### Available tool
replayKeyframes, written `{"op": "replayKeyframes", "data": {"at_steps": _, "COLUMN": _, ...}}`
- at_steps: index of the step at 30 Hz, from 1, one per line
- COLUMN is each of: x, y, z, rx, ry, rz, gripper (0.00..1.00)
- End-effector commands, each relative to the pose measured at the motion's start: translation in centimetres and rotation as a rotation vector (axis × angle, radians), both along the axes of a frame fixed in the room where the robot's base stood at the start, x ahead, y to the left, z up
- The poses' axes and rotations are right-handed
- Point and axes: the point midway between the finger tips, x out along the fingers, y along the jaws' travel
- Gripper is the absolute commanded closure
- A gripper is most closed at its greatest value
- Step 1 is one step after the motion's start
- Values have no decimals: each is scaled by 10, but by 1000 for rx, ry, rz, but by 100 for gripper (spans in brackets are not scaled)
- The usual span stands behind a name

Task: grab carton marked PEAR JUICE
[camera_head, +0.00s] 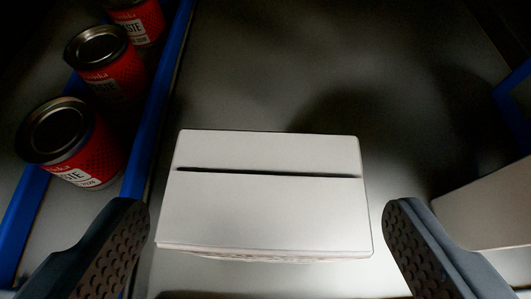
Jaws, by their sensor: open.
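A white carton (266,207) stands on the grey shelf in the middle of the view. I see mainly its plain top, with a dark slit across it. Its front face is almost wholly hidden from this angle, so no PEAR JUICE label can be read. My gripper (264,232) is open. One finger is to the left of the carton's near end and the other to the right, with a gap on each side. Nothing is held.
Several red cans (70,140) stand in a row at the left, between blue dividers (158,110). Another pale box (490,208) is at the right edge, close to the right finger. The grey shelf (290,60) behind the carton is bare and shadowed.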

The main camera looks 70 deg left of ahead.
Motion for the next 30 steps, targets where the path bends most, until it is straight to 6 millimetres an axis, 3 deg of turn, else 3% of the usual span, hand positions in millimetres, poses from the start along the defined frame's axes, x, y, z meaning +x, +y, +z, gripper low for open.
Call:
{"op": "replayKeyframes", "data": {"at_steps": 5, "x": 2, "y": 6, "z": -4, "rx": 0, "ry": 1, "rz": -1, "gripper": 16}}
{"op": "replayKeyframes", "data": {"at_steps": 15, "x": 14, "y": 38, "z": -27, "rx": 0, "ry": 1, "rz": 1, "gripper": 16}}
{"op": "replayKeyframes", "data": {"at_steps": 23, "x": 15, "y": 40, "z": -28, "rx": 0, "ry": 1, "rz": -1, "gripper": 16}}
{"op": "replayKeyframes", "data": {"at_steps": 30, "x": 15, "y": 40, "z": -28, "rx": 0, "ry": 0, "rz": -1, "gripper": 63}}
